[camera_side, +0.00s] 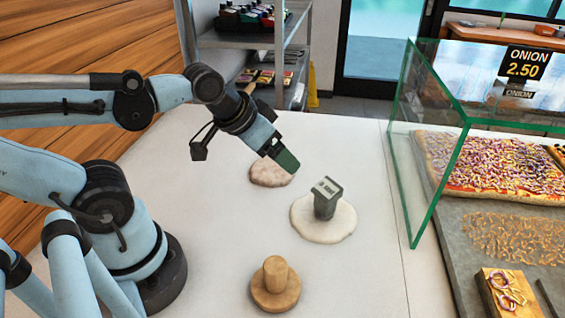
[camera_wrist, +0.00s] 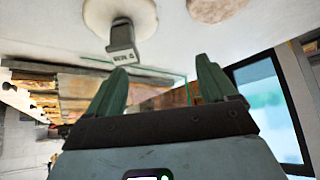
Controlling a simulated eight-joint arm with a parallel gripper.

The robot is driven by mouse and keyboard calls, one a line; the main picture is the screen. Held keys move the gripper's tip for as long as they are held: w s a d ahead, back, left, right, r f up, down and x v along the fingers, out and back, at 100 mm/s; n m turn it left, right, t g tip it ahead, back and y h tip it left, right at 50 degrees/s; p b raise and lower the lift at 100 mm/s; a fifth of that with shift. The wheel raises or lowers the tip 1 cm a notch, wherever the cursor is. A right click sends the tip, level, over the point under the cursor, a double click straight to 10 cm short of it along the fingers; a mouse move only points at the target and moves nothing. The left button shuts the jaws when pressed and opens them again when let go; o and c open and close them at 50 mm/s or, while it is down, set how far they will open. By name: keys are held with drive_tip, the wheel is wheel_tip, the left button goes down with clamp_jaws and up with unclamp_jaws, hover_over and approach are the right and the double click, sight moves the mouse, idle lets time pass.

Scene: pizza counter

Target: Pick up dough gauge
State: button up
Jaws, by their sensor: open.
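The dough gauge, a grey block with a pale lettered top face (camera_side: 325,197), stands upright on a round of pale dough (camera_side: 340,224) in the side view. In the wrist view the gauge (camera_wrist: 122,42) shows at upper left with the dough (camera_wrist: 145,12) around its base. My gripper (camera_side: 286,161) is up and to the left of the gauge in the side view, apart from it. In the wrist view its two green fingers (camera_wrist: 160,78) are spread with nothing between them.
A second, pinkish dough round (camera_side: 268,174) lies below my gripper. A round wooden press with a knob (camera_side: 276,284) stands at the front of the white counter (camera_side: 215,230). A green-edged glass case (camera_side: 425,150) with pizza (camera_side: 500,165) bounds the right side.

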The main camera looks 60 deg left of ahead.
drive_tip(key=shift+c, duration=0.8)
drive_tip(key=m+g+h, duration=0.7)
drive_tip(key=m+h, duration=0.5)
drive_tip(key=m, duration=0.6)
approach(320, 183)
drive_tip(key=x, duration=0.6)
drive_tip(key=shift+s+d, duration=0.1)
drive_tip(key=shift+d, duration=0.05)
drive_tip(key=shift+x, duration=3.1)
drive_tip(key=c, duration=1.2)
